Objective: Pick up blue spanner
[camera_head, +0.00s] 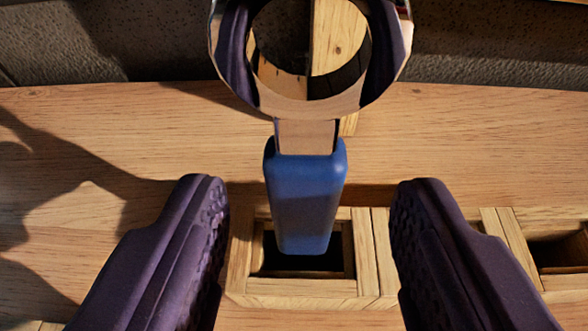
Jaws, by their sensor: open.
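The blue spanner (305,205) stands upright in the middle of the view, with a blue handle and a shiny metal ring-shaped head at the top. The lower end of its handle is in or over the square opening of a wooden holder (300,287); how deep it sits I cannot tell. My gripper (308,190) is open, with one dark purple finger to the left of the handle and one to the right. Clear gaps show between each finger and the handle. Neither finger appears to touch the spanner.
The holder stands against a wooden surface (120,130). Another wooden slot (560,250) lies to the right, partly behind my right finger. A dark grey rough surface (480,40) runs along the top. Shadows fall on the wood at left.

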